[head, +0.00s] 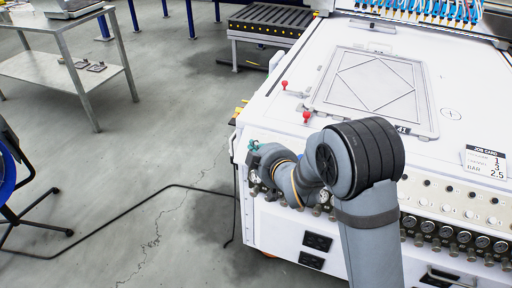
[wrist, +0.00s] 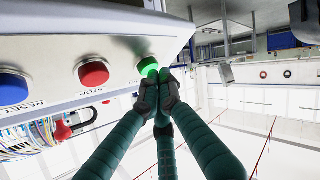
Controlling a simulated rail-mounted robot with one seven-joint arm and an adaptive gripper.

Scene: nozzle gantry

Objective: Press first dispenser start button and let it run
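The green button (wrist: 148,67) glows at the end of a button row on a white panel (wrist: 120,50) in the wrist view. A red button (wrist: 92,71) marked STOP and a blue button (wrist: 12,87) marked RESET sit to its left. My gripper (wrist: 160,88) has its dark fingertips together at the green button's lower edge. I cannot tell whether they touch it or how far it is pushed in. In the head view my gripper (head: 252,146) is at the white machine's (head: 270,125) left front corner. The buttons are not discernible there.
A job card (head: 485,163) lies on the machine's right side. A framed plate (head: 375,85) lies on top, with red-knobbed clamps (head: 306,116) beside it. Gauges (head: 465,237) line the front. A metal table (head: 70,65) stands at the left, and a cable (head: 130,208) crosses the open floor.

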